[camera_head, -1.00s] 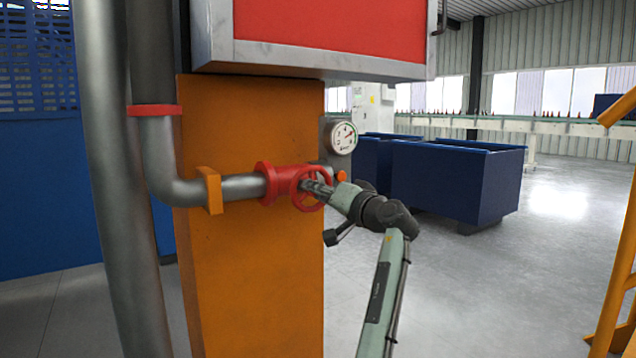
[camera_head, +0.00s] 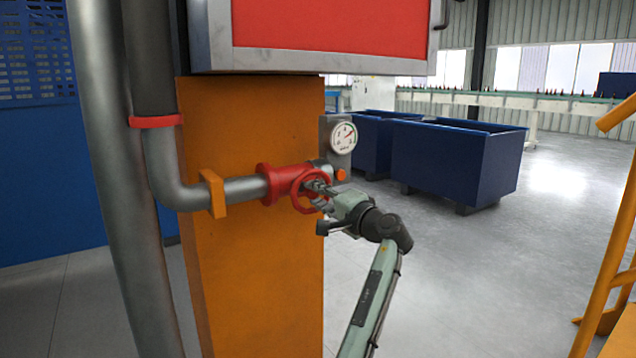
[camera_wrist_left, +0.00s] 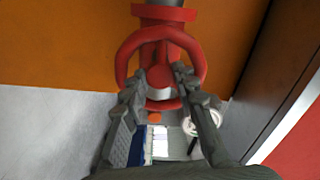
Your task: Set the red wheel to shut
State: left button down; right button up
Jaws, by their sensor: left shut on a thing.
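The red wheel (camera_head: 300,202) is a small ring handle on a red valve body (camera_head: 268,183) at the end of a grey pipe, in front of an orange column. My left gripper (camera_head: 318,187) reaches it from the right and is shut on the wheel. In the left wrist view the wheel (camera_wrist_left: 122,62) is seen from its face, with the gripper's fingers (camera_wrist_left: 163,84) on both sides of its middle. The fingers hide part of the rim. I cannot read an open or shut mark. My right gripper is out of view.
A round gauge (camera_head: 343,138) sits just above the wheel, with an orange button (camera_head: 341,174) below it. A red panel (camera_head: 330,25) overhangs the column. Blue bins (camera_head: 450,165) stand behind at the right. Yellow railing (camera_head: 612,255) is at the far right.

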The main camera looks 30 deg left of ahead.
pick_arm(q)
jog(key=m+p, duration=0.2)
jog(key=m, duration=0.2)
jog(key=shift+f+m, duration=0.1)
jog(key=shift+m, duration=1.1)
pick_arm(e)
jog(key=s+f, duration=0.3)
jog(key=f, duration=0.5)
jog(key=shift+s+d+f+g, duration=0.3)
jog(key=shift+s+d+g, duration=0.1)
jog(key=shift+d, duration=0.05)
pick_arm(q)
jog(key=c, duration=1.5)
grip_release()
jog(key=shift+o, duration=0.2)
jog(key=shift+d, duration=0.1)
